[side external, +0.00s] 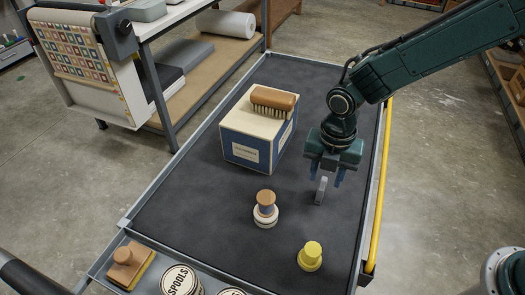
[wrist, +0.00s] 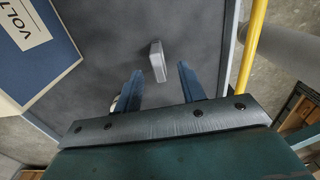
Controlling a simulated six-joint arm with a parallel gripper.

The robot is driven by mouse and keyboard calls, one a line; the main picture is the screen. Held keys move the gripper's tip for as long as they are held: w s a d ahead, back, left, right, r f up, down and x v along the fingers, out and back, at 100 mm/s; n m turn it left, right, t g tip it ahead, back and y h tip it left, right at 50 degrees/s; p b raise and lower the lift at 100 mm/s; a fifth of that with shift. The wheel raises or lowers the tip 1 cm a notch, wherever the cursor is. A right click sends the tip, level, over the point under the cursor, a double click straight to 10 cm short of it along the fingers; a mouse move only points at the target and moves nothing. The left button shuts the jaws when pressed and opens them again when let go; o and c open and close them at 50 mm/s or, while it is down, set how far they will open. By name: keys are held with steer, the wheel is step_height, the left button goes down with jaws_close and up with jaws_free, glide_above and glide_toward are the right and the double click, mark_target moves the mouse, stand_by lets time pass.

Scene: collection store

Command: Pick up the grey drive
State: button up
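The grey drive (side external: 321,190) is a small light-grey block standing on the dark table mat, just below my gripper in the side view. It also shows in the wrist view (wrist: 158,62), ahead of the fingertips and roughly between their lines. My gripper (side external: 325,177) points down with its two blue fingers apart. In the wrist view the fingers (wrist: 158,78) are spread with nothing between them. The drive looks free of both fingers; the exact height gap is hard to tell.
A blue-and-cream box (side external: 240,155) with a wooden brush (side external: 273,101) on top stands left of my gripper. A wooden spool (side external: 265,205) and a yellow spool (side external: 310,256) stand nearer the front. A yellow rail (side external: 380,190) runs along the right edge. The mat around the drive is clear.

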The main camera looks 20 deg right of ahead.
mark_target(323, 183)
steer(key=shift+f, duration=0.15)
steer(key=shift+a+f, duration=0.1)
steer(key=shift+f, duration=2.4)
jaws_close()
